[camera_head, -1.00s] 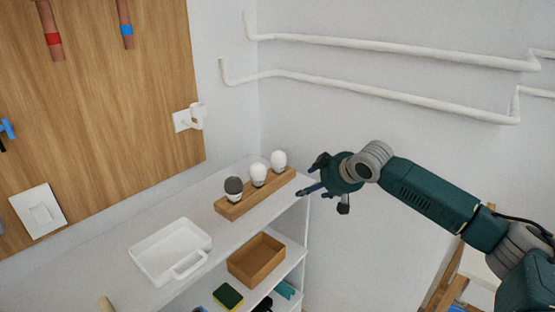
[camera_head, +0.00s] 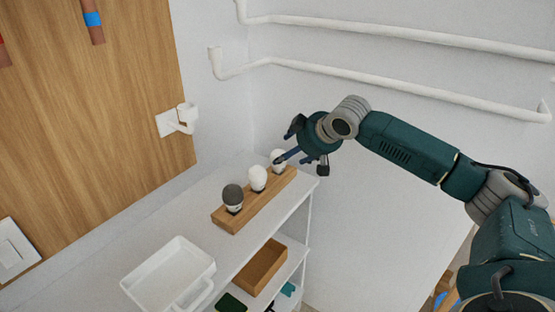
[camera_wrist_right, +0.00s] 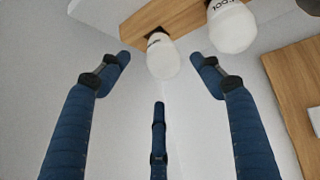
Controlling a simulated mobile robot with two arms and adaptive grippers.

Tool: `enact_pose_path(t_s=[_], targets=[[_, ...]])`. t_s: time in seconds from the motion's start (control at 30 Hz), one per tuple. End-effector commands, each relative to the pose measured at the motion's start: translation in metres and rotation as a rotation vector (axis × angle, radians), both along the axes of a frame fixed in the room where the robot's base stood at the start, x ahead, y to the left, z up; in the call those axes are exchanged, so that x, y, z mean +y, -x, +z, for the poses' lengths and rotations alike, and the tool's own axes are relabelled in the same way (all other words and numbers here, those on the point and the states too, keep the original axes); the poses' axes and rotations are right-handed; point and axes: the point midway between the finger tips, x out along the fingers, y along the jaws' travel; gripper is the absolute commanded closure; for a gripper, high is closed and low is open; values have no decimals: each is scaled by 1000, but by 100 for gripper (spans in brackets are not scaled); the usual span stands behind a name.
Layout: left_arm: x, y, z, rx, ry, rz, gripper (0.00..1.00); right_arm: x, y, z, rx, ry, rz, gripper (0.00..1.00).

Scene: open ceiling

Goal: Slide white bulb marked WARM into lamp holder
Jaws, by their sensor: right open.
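In the head view three bulbs stand in a wooden rack: a dark one (camera_head: 232,195), a white one in the middle (camera_head: 257,179) and a white one at the far end (camera_head: 279,156), partly covered by a finger. In the right wrist view the end bulb (camera_wrist_right: 162,58) has small unreadable print; the middle bulb (camera_wrist_right: 232,28) has upside-down lettering that looks like COOL. My right gripper (camera_head: 303,161) is open at the end bulb, which shows between and beyond its spread fingers (camera_wrist_right: 160,80). A white lamp holder (camera_head: 181,118) is on the wooden wall panel. My left gripper is not in view.
The rack (camera_head: 225,219) stands on a white shelf unit (camera_head: 228,256). A white tray (camera_head: 168,278) is at the front, a brown box (camera_head: 261,268) on the lower shelf. White pipes (camera_head: 385,95) run along the wall above my arm.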

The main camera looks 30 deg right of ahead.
Motion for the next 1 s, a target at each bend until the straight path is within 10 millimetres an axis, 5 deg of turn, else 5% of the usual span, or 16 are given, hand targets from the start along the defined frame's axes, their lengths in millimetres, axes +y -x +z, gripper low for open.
enact_pose_path(t_s=[0.17,0.5,0.77,1.0], targets=[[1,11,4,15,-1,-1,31,2,-9,-8,1,-1,1,35],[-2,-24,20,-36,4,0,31,8,-41,-38,0,-1,0,35],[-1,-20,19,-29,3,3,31,7,-43,-41,-1,1,2,35],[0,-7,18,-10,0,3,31,7,-43,-41,0,1,1,80]])
